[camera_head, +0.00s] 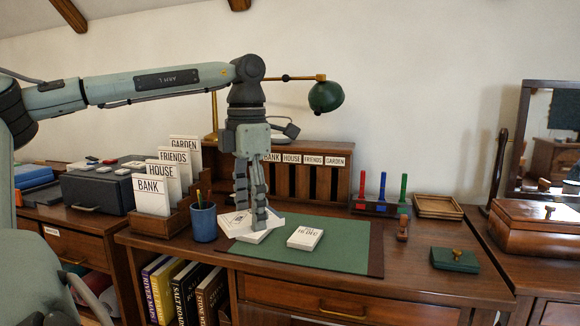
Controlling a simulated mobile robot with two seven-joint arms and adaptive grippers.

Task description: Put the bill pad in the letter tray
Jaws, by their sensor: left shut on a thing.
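My left gripper (256,222) reaches down over the left part of the green desk mat, shut on a white pad (240,231). The fingers hide part of this pad, and its print cannot be read. It looks low over the mat; I cannot tell whether it touches. A second white pad (305,238) with dark print lies flat on the mat just right of the gripper. I cannot tell from the print which one is the bill pad. A shallow wooden tray (438,207), which looks like the letter tray, sits at the back right of the desk. My right gripper is out of view.
A blue pencil cup (203,222) stands left of the gripper, beside a card rack (160,222). Labelled pigeonholes (322,183) stand behind. The green mat's right side (345,255) is clear.

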